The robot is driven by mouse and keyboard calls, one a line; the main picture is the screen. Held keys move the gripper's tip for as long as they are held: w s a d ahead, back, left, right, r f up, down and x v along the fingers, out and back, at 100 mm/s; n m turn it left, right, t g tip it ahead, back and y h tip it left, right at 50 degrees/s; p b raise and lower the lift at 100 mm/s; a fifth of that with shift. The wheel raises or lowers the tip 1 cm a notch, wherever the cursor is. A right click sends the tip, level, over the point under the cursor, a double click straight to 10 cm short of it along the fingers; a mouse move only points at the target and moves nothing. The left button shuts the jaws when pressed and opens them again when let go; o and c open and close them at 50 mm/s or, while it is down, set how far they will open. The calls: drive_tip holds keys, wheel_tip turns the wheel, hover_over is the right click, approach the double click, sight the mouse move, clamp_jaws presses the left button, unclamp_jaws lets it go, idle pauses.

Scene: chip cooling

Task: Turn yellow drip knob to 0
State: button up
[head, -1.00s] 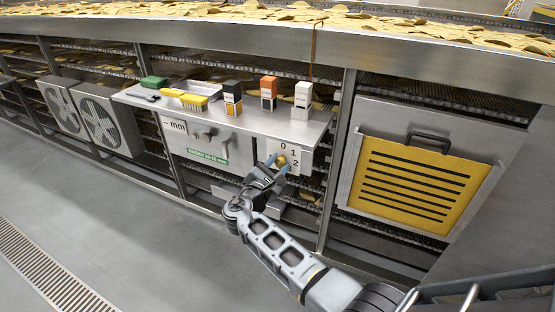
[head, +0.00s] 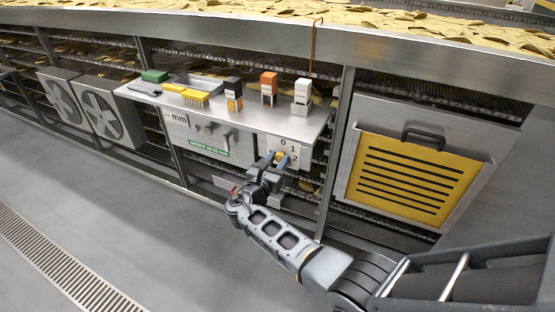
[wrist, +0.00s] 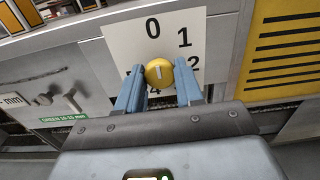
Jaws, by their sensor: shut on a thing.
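The yellow drip knob (wrist: 159,74) sits on a white dial plate (wrist: 125,40) on the front panel. The digits 0, 1, 2 and part of a 4 show around it; the lower left of the dial is hidden by a finger. The pale mark on the knob stands nearly upright in the wrist view; I cannot tell which end is the pointer. My gripper (wrist: 159,88) has one blue finger on each side of the knob and is shut on it. In the head view the knob (head: 281,159) shows between the fingertips of my gripper (head: 279,161).
Left of the dial are grey controls (head: 228,139) and a green label (head: 208,149). The shelf (head: 258,125) above holds a brush (head: 187,95) and black, orange and white boxes (head: 302,97). A yellow slotted panel (head: 416,180) is at right.

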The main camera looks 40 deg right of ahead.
drive_tip(key=shift+f, duration=0.15)
drive_tip(key=o, duration=1)
drive_tip(key=shift+v, duration=3.95)
